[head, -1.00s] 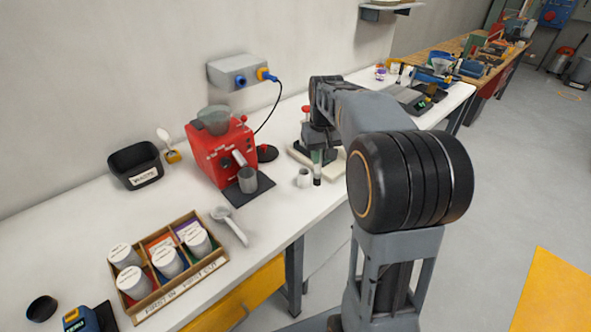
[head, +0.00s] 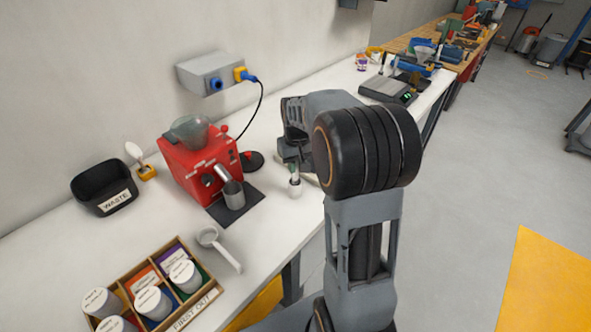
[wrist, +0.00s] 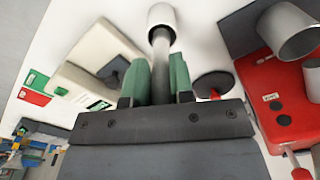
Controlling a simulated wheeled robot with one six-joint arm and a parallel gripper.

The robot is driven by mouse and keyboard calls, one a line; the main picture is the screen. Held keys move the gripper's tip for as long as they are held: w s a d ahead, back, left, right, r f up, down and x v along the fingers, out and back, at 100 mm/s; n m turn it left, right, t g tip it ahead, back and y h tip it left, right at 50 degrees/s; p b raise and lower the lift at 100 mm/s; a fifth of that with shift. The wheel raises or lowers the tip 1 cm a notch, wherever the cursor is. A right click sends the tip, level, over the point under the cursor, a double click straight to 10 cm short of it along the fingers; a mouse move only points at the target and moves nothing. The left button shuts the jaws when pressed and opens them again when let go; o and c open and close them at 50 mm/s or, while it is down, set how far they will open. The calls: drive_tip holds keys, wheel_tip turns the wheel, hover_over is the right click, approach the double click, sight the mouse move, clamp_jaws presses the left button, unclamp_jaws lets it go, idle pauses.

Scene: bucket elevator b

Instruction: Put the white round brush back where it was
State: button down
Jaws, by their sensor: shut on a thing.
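My gripper (head: 293,168) reaches down over the white bench beside the red machine. In the wrist view its green fingers (wrist: 160,78) are shut on a pale grey round rod (wrist: 161,60), which I take for the white round brush. The far end of the rod is at the dark mouth of a small white cup (wrist: 161,14) and appears to go into it; how deep, I cannot tell. The cup also shows in the head view (head: 295,190), standing on the bench directly below the fingers. The brush's tip is hidden.
The red machine (head: 197,170) with a metal cup (head: 233,195) stands left of my gripper. A cream device (wrist: 75,65) sits close by.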

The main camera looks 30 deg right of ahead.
drive_tip(key=shift+a+f, duration=0.1)
drive_tip(key=shift+f, duration=1.05)
drive_tip(key=shift+f, duration=0.1)
drive_tip(key=c, duration=1)
unclamp_jaws()
wheel_tip(320, 180, up, 11)
drive_tip(key=shift+s+a+f+n+t, duration=0.15)
drive_tip(key=shift+s+a+f+t, duration=0.45)
drive_tip(key=shift+s+a, duration=1.6)
drive_tip(key=shift+s+a+f+n+t, duration=0.2)
drive_tip(key=shift+s+a+f+t, duration=0.5)
drive_tip(key=shift+s, duration=2.65)
drive_tip(key=shift+s+a+f+n+t, duration=0.2)
drive_tip(key=shift+s+a+t, duration=0.5)
drive_tip(key=shift+s+a, duration=1.7)
